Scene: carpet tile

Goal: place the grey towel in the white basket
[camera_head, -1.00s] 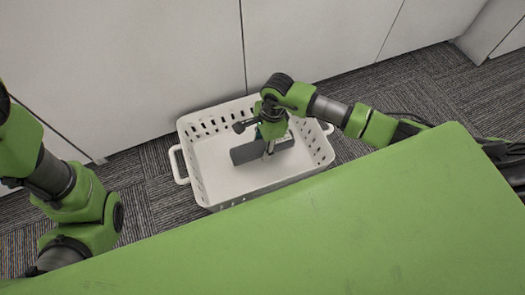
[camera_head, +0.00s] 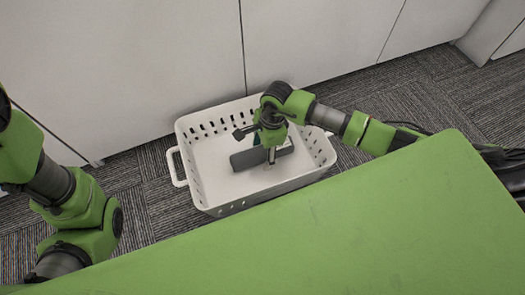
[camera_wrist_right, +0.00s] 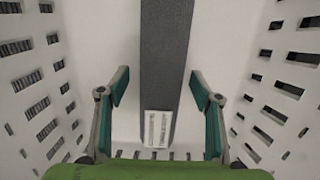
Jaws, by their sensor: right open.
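The grey towel (camera_head: 247,158) lies as a flat, folded dark strip on the floor of the white basket (camera_head: 210,170). In the right wrist view, the towel (camera_wrist_right: 165,60) runs lengthwise between my fingers and carries a white label at its near end. My right gripper (camera_head: 271,157) reaches down into the basket over the towel and partly hides it in the head view. In the right wrist view, my right gripper (camera_wrist_right: 160,88) is open, with a finger on each side of the towel and a gap to each. My left gripper is out of view; only its arm shows.
White cabinets (camera_head: 150,65) stand behind the basket. The basket rests on grey carpet tile (camera_head: 420,95), with clear carpet to its right. Perforated basket walls rise on both sides of my right gripper.

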